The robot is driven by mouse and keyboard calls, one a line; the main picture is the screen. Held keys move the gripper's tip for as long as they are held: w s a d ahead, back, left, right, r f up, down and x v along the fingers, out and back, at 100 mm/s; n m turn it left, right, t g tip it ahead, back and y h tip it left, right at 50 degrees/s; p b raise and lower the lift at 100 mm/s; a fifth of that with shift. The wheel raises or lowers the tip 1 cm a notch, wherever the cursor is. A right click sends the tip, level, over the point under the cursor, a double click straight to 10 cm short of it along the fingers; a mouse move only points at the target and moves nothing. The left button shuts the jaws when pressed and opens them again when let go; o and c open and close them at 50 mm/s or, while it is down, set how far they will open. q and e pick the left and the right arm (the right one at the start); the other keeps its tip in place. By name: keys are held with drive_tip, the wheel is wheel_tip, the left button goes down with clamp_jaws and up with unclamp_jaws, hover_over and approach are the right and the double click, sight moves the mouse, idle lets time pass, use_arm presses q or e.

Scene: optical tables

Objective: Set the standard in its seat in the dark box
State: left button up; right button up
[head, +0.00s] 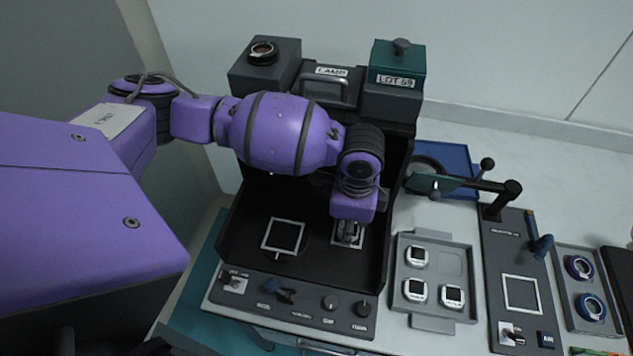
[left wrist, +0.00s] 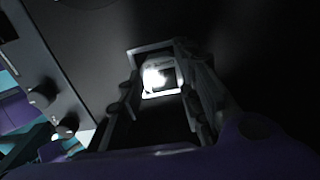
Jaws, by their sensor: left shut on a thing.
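The dark box (head: 233,223) stands open at the front in the head view. A white square outline, a seat (head: 283,236), shows on the left of its floor. A second white outline (head: 338,243) lies on the right, partly covered by my gripper. My left gripper (head: 348,236) reaches down inside the box over this right outline. It is shut on the standard (left wrist: 161,78), a small pale-edged square piece that shows brightly lit between the fingers in the left wrist view. I cannot tell whether the standard touches the floor. My right gripper is in neither view.
A front panel (head: 300,306) with knobs and switches runs below the box opening. A grey tray (head: 434,312) to the right holds three white-framed pieces and a bare slot. Beyond it stands a panel (head: 497,270) with a jointed arm. The box walls surround my gripper closely.

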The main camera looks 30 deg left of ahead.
use_arm(q)
drive_tip(key=o, duration=1.2)
drive_tip(key=shift+w+r, duration=0.1)
wheel_tip(320, 180, up, 12)
drive_tip(key=shift+r+p, duration=0.1)
drive_tip(key=shift+p, duration=0.4)
